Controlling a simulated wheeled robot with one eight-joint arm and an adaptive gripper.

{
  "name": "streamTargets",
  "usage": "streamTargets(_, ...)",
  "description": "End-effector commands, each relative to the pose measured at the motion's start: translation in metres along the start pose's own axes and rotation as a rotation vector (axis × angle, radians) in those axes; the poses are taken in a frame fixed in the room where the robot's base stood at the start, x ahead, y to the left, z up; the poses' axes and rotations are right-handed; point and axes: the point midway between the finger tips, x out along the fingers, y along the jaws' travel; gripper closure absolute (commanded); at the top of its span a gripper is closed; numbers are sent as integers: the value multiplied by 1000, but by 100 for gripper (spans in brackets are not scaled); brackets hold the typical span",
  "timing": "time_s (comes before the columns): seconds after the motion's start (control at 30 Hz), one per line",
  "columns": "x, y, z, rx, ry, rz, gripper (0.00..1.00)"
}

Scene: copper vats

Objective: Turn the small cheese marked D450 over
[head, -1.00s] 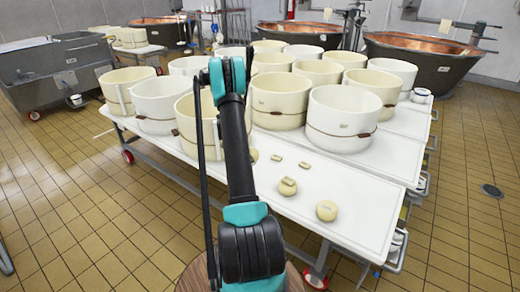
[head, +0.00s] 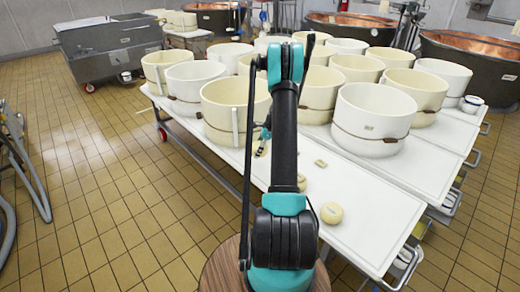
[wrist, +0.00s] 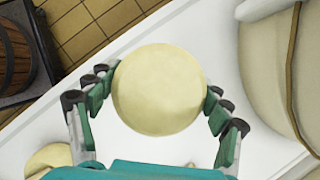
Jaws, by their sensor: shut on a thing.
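In the wrist view my gripper (wrist: 160,88) is shut on a round, pale yellow cheese (wrist: 158,92), with teal fingers on its left and right sides. The face toward the camera looks plain; I see no mark on it. In the head view only a little of my gripper (head: 262,138) shows left of my arm, above the white table (head: 375,215), by the moulds. A small cheese (head: 331,213) with a tag on top lies near the table's front edge. Another (head: 302,182) is partly hidden by my arm. I cannot read D450 anywhere.
Large cream moulds (head: 373,120) crowd the back of the table, close to my gripper. A small flat piece (head: 320,163) lies before them. In the wrist view a pale rounded thing (wrist: 50,158) is at lower left and a wooden barrel (wrist: 15,55) at far left.

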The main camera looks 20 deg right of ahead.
Motion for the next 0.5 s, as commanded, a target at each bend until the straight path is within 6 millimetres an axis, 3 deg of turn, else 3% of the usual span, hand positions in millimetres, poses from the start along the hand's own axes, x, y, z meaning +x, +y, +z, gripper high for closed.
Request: streamTargets(0.5, 42, 0, -18, 0, 1, 0, 73)
